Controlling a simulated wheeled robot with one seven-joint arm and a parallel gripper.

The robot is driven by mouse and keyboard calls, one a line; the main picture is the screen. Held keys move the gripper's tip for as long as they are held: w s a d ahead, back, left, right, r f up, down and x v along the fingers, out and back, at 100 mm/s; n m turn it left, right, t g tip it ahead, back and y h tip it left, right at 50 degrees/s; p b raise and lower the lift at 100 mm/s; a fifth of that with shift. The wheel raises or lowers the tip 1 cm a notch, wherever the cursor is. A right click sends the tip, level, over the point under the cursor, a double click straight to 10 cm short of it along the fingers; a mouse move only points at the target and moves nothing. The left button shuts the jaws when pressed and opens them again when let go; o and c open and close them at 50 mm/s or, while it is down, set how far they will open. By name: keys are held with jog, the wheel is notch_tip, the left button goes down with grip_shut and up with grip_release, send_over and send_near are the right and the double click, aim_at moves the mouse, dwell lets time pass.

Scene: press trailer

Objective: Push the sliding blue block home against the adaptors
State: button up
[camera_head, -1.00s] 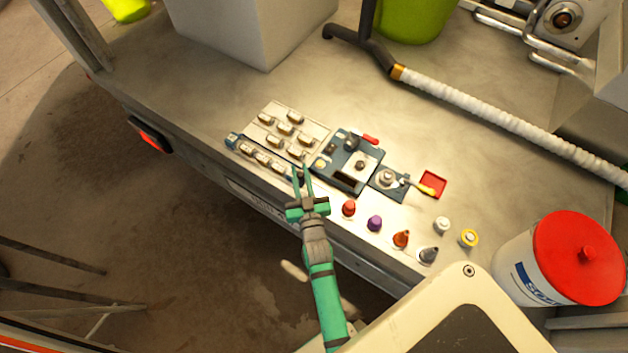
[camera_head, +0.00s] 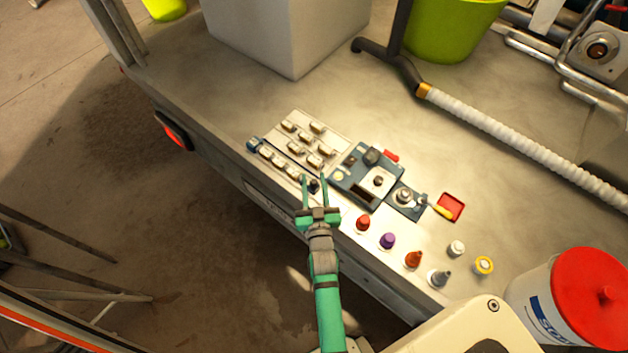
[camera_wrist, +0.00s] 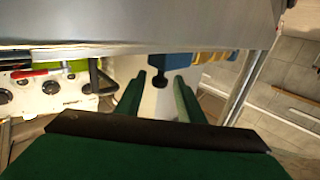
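The sliding blue block (camera_wrist: 172,60) has a dark knob under it in the wrist view, where the picture seems inverted. Tan adaptors (camera_wrist: 215,56) stand in a row just right of it; whether a gap remains is unclear. In the head view the adaptors (camera_head: 278,161) run along the rack's (camera_head: 330,134) front edge, with another blue end piece (camera_head: 254,145) at the far left. My gripper (camera_head: 314,180) is open at the row's right end, its fingers either side of the dark knob. In the wrist view, the fingertips (camera_wrist: 160,77) flank the knob; contact is unclear.
A blue device (camera_head: 350,174) stands right of the rack. Coloured caps, including a red one (camera_head: 363,222) and a purple one (camera_head: 388,241), line the front edge. A white bucket with a red lid (camera_head: 590,295) stands at right.

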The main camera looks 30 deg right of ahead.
jog(key=v, duration=1)
jog(key=shift+s+a+f, duration=0.1)
jog(key=shift+s, duration=0.05)
jog(key=s+a+r+n+y, duration=0.2)
jog(key=s+a+r, duration=0.3)
jog(key=s+a, duration=0.4)
jog(key=s+a+r+n+g+y, duration=0.1)
jog(key=s+a+r+y, duration=0.3)
jog(key=s+a, duration=0.6)
jog(key=s+r+n, duration=0.1)
jog(key=s, duration=0.1)
jog(key=shift+s+a+r+y, duration=0.25)
jog(key=shift+s+a+y, duration=0.05)
jog(key=shift+s+y, duration=0.1)
